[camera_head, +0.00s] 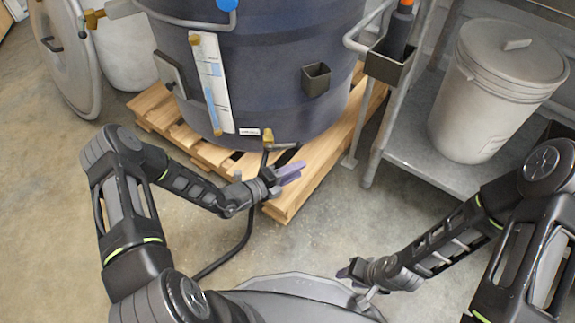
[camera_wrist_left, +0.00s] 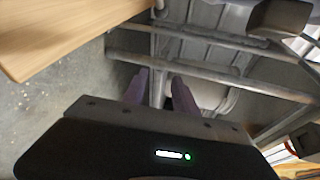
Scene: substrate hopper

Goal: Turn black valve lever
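The black valve lever (camera_head: 283,146) sticks out to the right from the brass valve (camera_head: 268,136) at the foot of the dark blue hopper (camera_head: 270,60). My left gripper (camera_head: 291,172) is just below the lever, over the edge of the pallet, and looks apart from it. Its two purple fingers also show in the left wrist view (camera_wrist_left: 159,92), with an empty gap between them. I cannot make out the lever in that view. My right gripper (camera_head: 355,272) is low at the front, far from the valve; its fingers are too small to judge.
The hopper stands on a wooden pallet (camera_head: 318,165). A black hose (camera_head: 240,240) runs from the valve down to the floor. A metal cart (camera_head: 405,150) with a grey bucket (camera_head: 490,95) stands at the right. A round lid (camera_head: 65,50) leans at the back left.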

